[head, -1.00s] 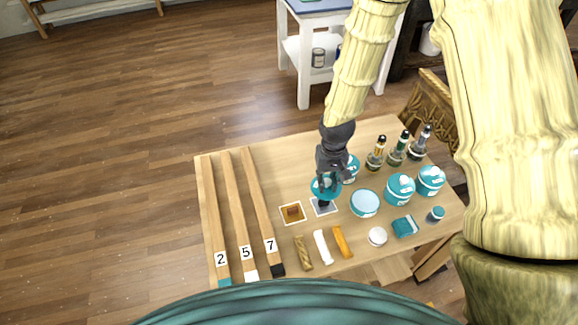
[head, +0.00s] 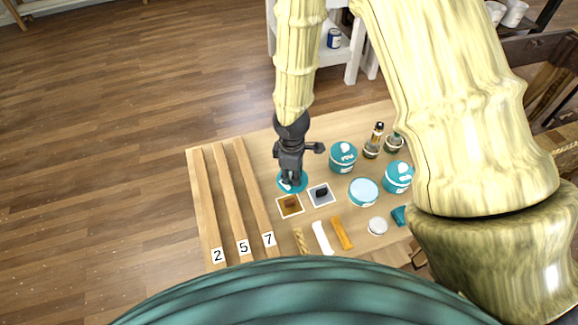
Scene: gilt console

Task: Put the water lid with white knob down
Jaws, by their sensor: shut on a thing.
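My gripper (head: 291,182) is shut on a teal round lid (head: 284,188) with a white knob, just behind the brown sample card (head: 290,205) on the wooden table. The fingers cover much of the lid and its knob. I cannot tell whether the lid touches the table top or hangs just above it. An open round teal pot with a pale inside (head: 363,192) stands to the right. Two teal pots with white-knobbed lids, one behind (head: 343,157) and one farther right (head: 398,177), stand near it.
Three long wooden strips marked 2, 5 and 7 (head: 245,190) lie at the left. A card with a black piece (head: 321,194) lies right of the gripper. Small bottles (head: 374,142) stand behind. A white round piece (head: 377,226) and an orange stick (head: 342,232) lie in front.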

